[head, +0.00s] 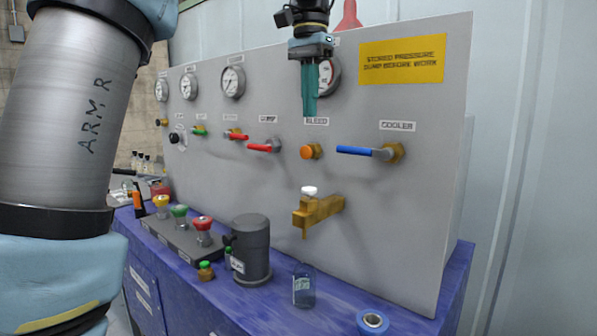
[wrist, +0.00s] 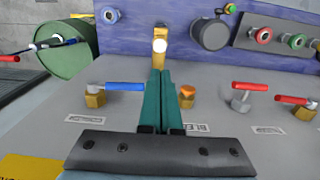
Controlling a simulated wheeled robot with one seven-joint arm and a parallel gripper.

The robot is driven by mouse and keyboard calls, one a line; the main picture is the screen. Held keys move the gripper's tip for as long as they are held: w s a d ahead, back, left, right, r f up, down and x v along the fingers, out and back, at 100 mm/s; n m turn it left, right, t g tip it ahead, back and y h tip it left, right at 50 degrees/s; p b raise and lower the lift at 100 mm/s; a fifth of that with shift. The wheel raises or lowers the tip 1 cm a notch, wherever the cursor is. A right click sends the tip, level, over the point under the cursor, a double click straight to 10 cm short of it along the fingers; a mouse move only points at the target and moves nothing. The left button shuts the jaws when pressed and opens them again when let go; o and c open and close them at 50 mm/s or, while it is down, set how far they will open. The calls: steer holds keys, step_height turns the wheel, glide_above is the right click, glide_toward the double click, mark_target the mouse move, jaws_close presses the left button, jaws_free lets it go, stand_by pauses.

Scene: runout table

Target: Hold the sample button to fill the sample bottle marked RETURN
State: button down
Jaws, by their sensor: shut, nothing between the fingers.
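The white sample button (head: 309,190) sits on top of the brass sample valve (head: 318,212), which sticks out from the grey panel. In the wrist view the button (wrist: 160,46) shows just beyond my fingertips. A small clear bluish bottle (head: 303,290) stands upright on the blue bench below the valve's spout; its pale label is too small to read. The wrist view does not show this bottle clearly. My gripper (head: 310,112) is shut and empty, pointing down in front of the panel, above the button and apart from it.
An orange knob (head: 311,152), a blue-handled COOLER valve (head: 360,151) and red levers (head: 263,147) line the panel.

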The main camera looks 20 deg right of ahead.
mark_target(308, 188)
steer(key=shift+f, duration=0.1)
step_height(308, 188, down, 14)
steer(key=shift+s+r+p, duration=0.1)
steer(key=shift+p, duration=0.35)
stand_by(0.4)
steer(key=shift+s+a+f+b, duration=0.1)
steer(key=shift+f+b, duration=0.1)
steer(key=shift+f, duration=0.5)
steer(key=shift+s+a+f+b, duration=0.1)
steer(key=shift+f+b, duration=0.1)
steer(key=shift+f, duration=0.45)
stand_by(1.3)
steer(key=shift+w, duration=0.1)
step_height(308, 188, up, 6)
steer(key=p, duration=0.5)
steer(key=shift+w+d, duration=0.1)
steer(key=shift+d, duration=0.05)
step_height(308, 188, up, 10)
steer(key=b, duration=0.1)
steer(key=shift+f+b, duration=0.2)
steer(key=shift+b, duration=0.15)
